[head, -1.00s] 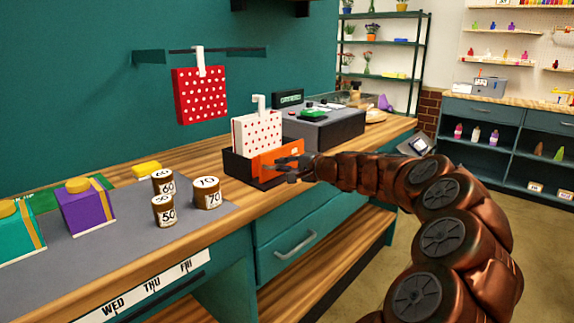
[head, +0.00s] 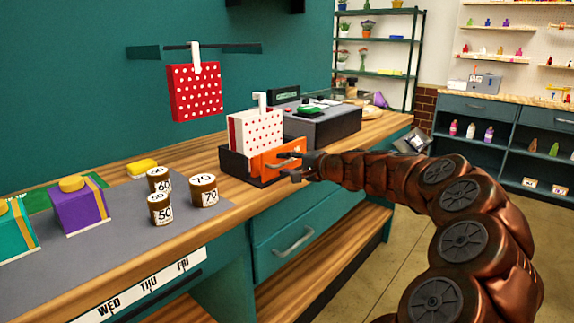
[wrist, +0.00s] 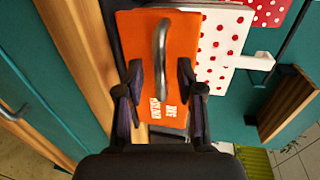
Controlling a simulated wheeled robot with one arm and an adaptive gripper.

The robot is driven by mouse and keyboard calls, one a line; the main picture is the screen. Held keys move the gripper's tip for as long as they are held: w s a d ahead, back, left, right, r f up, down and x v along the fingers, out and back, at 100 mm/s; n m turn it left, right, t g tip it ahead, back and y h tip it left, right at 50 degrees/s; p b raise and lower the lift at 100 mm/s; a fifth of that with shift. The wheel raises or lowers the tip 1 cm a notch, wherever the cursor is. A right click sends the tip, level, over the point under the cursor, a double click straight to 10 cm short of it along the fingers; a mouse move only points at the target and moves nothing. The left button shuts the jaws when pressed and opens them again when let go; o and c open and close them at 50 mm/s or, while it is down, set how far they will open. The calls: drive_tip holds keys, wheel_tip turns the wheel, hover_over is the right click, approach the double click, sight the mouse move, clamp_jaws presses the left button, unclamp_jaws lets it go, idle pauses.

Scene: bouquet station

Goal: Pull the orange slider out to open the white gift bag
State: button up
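The white gift bag with red dots (head: 256,132) stands upright in a dark holder (head: 236,167) on the counter. The orange slider (head: 262,163) is a flat panel at the front of the holder, below the bag. In the wrist view the slider (wrist: 133,45) has a curved metal handle (wrist: 161,45). My gripper (wrist: 161,82) is open, with one finger on each side of the handle and visible gaps to it. In the head view my gripper (head: 287,169) is at the slider's right part and partly covers it. The bag's opening cannot be made out.
A red dotted bag (head: 194,92) hangs on the wall behind. A grey register (head: 322,124) stands right of the holder. Several numbered pots (head: 204,190) and a purple box (head: 80,207) stand to the left. A drawer (head: 290,240) is below the counter edge.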

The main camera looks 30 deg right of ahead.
drive_tip(key=v, duration=1.2)
idle(0.4)
